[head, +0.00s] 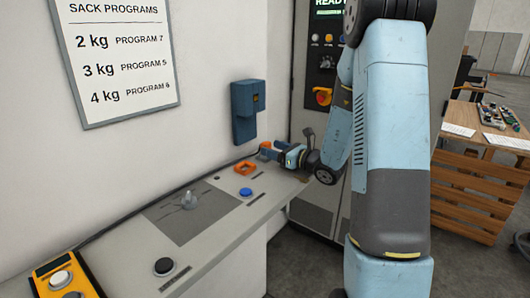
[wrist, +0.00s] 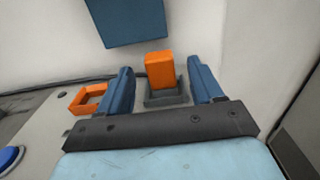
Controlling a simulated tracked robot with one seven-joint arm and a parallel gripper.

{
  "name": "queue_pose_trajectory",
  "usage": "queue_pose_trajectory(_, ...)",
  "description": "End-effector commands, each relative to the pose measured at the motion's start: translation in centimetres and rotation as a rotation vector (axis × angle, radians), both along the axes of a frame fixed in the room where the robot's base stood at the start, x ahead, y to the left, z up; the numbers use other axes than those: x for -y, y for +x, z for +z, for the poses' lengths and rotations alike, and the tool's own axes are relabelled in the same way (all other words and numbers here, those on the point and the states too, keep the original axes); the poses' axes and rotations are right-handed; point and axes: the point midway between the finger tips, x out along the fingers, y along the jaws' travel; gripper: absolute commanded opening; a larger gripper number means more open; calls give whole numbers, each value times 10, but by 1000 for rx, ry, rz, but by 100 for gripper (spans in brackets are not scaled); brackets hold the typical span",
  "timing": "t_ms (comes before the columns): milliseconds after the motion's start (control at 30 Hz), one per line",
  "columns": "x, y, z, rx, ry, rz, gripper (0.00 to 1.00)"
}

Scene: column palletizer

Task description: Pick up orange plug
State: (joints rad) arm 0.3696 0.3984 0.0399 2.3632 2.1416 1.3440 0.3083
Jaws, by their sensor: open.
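The orange plug (wrist: 159,70) stands upright in a grey square holder (wrist: 166,99) in the wrist view, near the wall. My gripper (wrist: 161,84) is open, with one blue finger on each side of the plug and gaps showing between the fingers and the plug. I cannot tell how far the fingertips reach along it. In the head view the plug (head: 265,146) shows only as a small orange patch at the tip of my gripper (head: 274,151), at the far end of the counter. Its lower part is hidden there.
An orange square frame (head: 245,168) lies on the counter (head: 222,236) left of my gripper. A blue wall box (head: 247,112) hangs above. A blue button (head: 246,192), a black knob (head: 164,266) and a control cabinet (head: 322,160) are nearby.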

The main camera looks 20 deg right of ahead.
Motion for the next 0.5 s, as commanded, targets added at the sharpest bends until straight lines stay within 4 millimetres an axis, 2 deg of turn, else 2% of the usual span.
queue_pose_trajectory(300,-27,36,0,2,1,2,66)
queue_pose_trajectory(500,-33,45,0,-1,1,0,66)
